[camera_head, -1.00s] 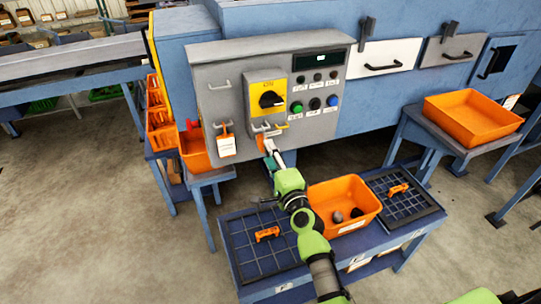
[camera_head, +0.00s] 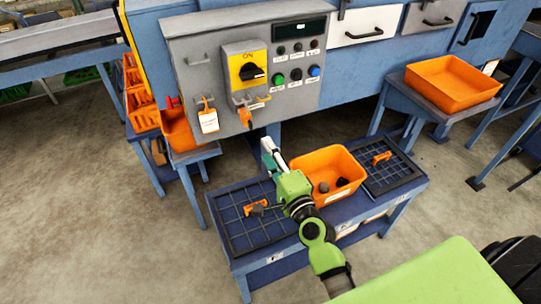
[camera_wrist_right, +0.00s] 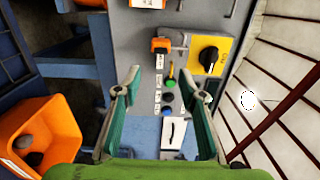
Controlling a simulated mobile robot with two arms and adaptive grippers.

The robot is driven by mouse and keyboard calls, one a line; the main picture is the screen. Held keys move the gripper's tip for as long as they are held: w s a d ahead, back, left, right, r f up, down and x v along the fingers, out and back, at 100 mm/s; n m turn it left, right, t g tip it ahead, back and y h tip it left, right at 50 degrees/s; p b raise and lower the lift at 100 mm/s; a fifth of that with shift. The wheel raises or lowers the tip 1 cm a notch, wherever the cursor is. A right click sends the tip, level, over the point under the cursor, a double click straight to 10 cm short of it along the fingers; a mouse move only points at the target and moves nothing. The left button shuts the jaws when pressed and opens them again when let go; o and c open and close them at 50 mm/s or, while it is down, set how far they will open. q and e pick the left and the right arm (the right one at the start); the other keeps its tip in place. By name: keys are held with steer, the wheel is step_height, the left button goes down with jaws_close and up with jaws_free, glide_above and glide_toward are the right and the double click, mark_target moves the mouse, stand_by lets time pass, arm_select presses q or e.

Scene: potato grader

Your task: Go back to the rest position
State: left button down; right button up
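My right gripper (camera_head: 270,150) is in front of and below the grey control panel (camera_head: 195,75), above the blue bench. In the right wrist view, its two teal-padded fingers (camera_wrist_right: 164,75) are spread apart with nothing between them. The yellow switch plate (camera_head: 235,62) with its black rotary knob (camera_head: 250,72) is on the panel. An orange lock-like piece (camera_head: 245,117) hangs below the plate, apart from the gripper. It seems to show in the wrist view (camera_wrist_right: 161,46) too. My left gripper is not in view.
An orange bin (camera_head: 336,172) with dark lumps stands on the blue bench (camera_head: 290,252) between two black grids, close to my right arm. An orange tray (camera_head: 452,85) is on a stand at right. An orange piece with a white tag (camera_head: 208,120) hangs on the panel. Floor at left is clear.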

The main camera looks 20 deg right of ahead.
steer(key=shift+s, duration=0.5)
steer(key=s+a+f+n+g+b, duration=0.2)
steer(key=s+f+n+g, duration=0.15)
steer(key=f, duration=0.95)
steer(key=s+a+f+n+g+y+b, duration=0.1)
steer(key=s+f+n+g, duration=0.3)
steer(key=f, duration=0.9)
steer(key=s+a+f+n+g+b, duration=0.15)
steer(key=s+f, duration=0.35)
steer(key=f, duration=0.9)
steer(key=s+d+f+n+g+b, duration=0.2)
steer(key=s+f+n+g+b, duration=0.3)
steer(key=s+f, duration=1.25)
steer(key=s+d+f+n+g, duration=0.1)
steer(key=s+d+f+n, duration=0.1)
steer(key=s, duration=0.6)
steer(key=s+d+f+n+g+h, duration=0.1)
steer(key=s+d+f+n+g, duration=0.1)
steer(key=s, duration=0.7)
step_height(320, 180, down, 4)
steer(key=shift+d+r+n+h, duration=0.15)
steer(key=shift+d+n+h, duration=0.15)
steer(key=shift+d+n, duration=0.65)
